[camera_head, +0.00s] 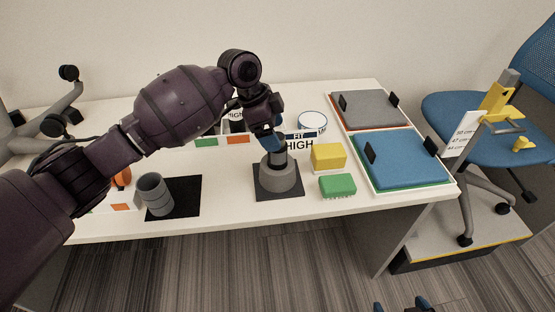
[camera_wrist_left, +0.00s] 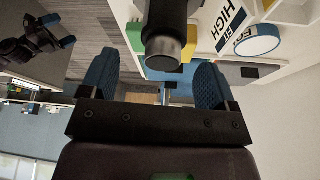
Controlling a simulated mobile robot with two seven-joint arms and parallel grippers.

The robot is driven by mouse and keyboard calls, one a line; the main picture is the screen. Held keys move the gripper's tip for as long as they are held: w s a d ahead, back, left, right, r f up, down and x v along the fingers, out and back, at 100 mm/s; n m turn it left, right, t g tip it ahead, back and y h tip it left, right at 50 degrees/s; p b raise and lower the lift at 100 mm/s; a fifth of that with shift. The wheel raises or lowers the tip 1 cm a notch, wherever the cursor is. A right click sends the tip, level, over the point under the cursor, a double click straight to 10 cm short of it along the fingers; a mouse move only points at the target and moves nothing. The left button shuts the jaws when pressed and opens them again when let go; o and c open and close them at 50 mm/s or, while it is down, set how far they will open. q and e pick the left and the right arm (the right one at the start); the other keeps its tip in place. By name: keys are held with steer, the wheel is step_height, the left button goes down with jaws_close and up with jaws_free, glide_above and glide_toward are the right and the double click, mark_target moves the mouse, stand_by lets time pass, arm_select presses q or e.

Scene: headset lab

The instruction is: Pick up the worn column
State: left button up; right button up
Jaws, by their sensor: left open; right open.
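The column (camera_head: 280,158), dark and cylindrical, stands upright in a round grey base (camera_head: 279,182) on a dark square mat. I take it to be the worn column; its wear is too small to tell. My left gripper (camera_head: 268,136) is open at the column's top, partly hiding it. In the left wrist view, a dark cylinder with a bare metal end (camera_wrist_left: 163,48) shows between the open blue fingers (camera_wrist_left: 153,78), with gaps at both sides. My right gripper (camera_head: 400,306) is at the bottom edge, open and empty; it also shows in the left wrist view (camera_wrist_left: 60,30).
A yellow block (camera_head: 328,156) and a green block (camera_head: 338,186) stand just right of the base. A grey ribbed cup (camera_head: 155,193) stands left on a dark mat (camera_head: 187,197). Trays with grey (camera_head: 369,107) and blue (camera_head: 405,158) pads lie right. A blue chair (camera_head: 480,120) stands beyond.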

mark_target(277, 159)
arm_select(q)
steer(key=x, duration=0.5)
steer(key=shift+w+f+b, duration=0.1)
steer(key=shift+w+b, duration=0.1)
steer(key=shift+b, duration=0.2)
jaws_close()
